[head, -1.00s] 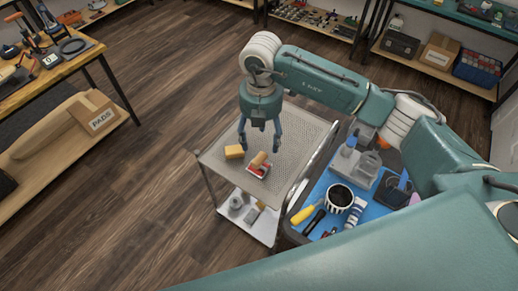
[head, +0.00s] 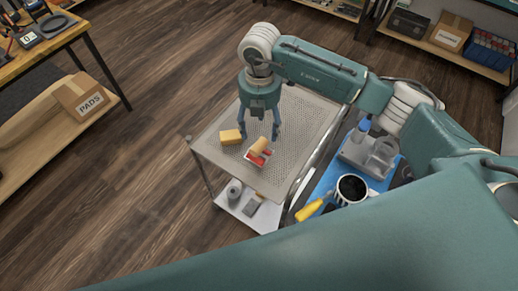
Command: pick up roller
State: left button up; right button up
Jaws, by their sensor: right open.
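The roller (head: 258,146) has a tan cylinder and red parts. It lies on the perforated top of a metal cart (head: 305,120), at a small red and white item (head: 256,159); I cannot tell whether the two are one piece. My right gripper (head: 260,134) points down over the cart top with its fingers apart. Its fingertips show to the left and right of the roller's far end, and nothing is between them. I cannot tell how high they are above the cart. My left gripper is not in view.
A yellow sponge-like block (head: 231,137) lies left of the roller. A blue-lined tray with a dark-filled mug (head: 352,188), a yellow-handled tool (head: 309,210) and a grey holder (head: 370,154) is to the right. The cart's lower shelf holds a grey roll (head: 234,190).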

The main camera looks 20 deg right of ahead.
aim_at(257, 142)
notch_tip(257, 142, down, 4)
jog(key=shift+s+r+p, duration=0.1)
jog(key=shift+r+p, duration=0.15)
jog(key=shift+p, duration=0.1)
jog(key=shift+a+f+p, duration=0.15)
jog(key=shift+f+p, duration=0.15)
jog(key=shift+f, duration=0.25)
jog(key=f, duration=0.1)
jog(key=f+p, duration=0.1)
jog(key=f, duration=0.1)
jog(key=shift+a+f, duration=0.3)
jog(key=shift+w+f, duration=0.25)
jog(key=shift+f, duration=0.2)
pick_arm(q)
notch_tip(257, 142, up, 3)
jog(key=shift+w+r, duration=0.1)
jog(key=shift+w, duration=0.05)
pick_arm(e)
jog(key=shift+c, duration=0.3)
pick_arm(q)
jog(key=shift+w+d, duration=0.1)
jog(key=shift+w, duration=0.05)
pick_arm(e)
jog(key=c, duration=1.4)
jog(key=shift+r, duration=0.1)
